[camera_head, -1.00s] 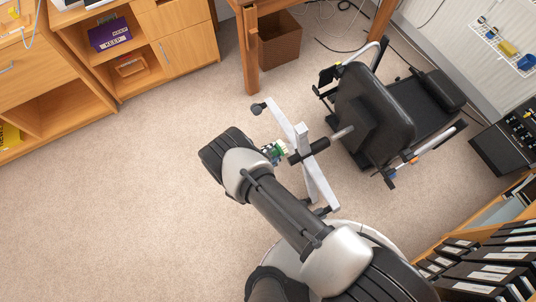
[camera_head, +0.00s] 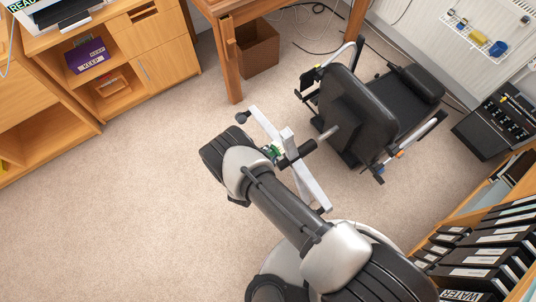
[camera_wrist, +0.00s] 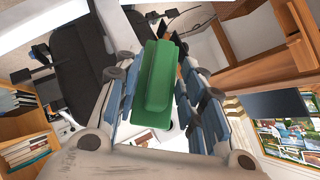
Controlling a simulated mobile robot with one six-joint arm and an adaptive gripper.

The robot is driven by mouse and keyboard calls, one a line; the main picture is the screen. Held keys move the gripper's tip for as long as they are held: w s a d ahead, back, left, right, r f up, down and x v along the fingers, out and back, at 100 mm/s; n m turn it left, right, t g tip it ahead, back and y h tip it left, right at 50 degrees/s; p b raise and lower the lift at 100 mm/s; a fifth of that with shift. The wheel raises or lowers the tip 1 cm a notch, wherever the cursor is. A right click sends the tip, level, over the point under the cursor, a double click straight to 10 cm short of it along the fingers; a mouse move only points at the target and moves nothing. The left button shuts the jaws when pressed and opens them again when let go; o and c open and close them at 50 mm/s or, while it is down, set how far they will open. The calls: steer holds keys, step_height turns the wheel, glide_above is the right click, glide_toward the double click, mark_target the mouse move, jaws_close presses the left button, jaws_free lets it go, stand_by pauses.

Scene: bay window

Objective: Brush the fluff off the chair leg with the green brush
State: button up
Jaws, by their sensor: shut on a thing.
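The office chair (camera_head: 352,108) lies tipped over, black seat and back to the right. Its pale grey base legs (camera_head: 313,187) spread out towards my arm, and one leg (camera_head: 266,124) ends in a dark castor. My gripper (camera_wrist: 158,112) is shut on the green brush (camera_wrist: 163,75), which fills the middle of the wrist view between the fingers. In the head view the green brush (camera_head: 272,151) shows as a small patch beside the chair base, partly hidden by my arm. I cannot tell whether it touches a leg. No fluff can be made out.
A wooden table (camera_head: 228,50) stands behind the chair, with a brown bin (camera_head: 259,50) beneath it. Wooden cabinets (camera_head: 158,52) line the upper left. A shelf of black binders (camera_head: 483,250) is at the lower right. The carpet (camera_head: 110,220) on the left is clear.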

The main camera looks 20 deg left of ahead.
steer(key=shift+w+d+r, duration=0.15)
steer(key=shift+w+d, duration=0.4)
steer(key=shift+w, duration=0.15)
stand_by(0.4)
steer(key=shift+w+d+f+b, duration=0.15)
steer(key=shift+f+b, duration=0.3)
steer(key=shift+f, duration=1.45)
steer(key=f, duration=0.2)
steer(key=w+f, duration=0.1)
steer(key=shift+d+f, duration=0.25)
steer(key=shift+d, duration=0.1)
steer(key=shift+r, duration=0.1)
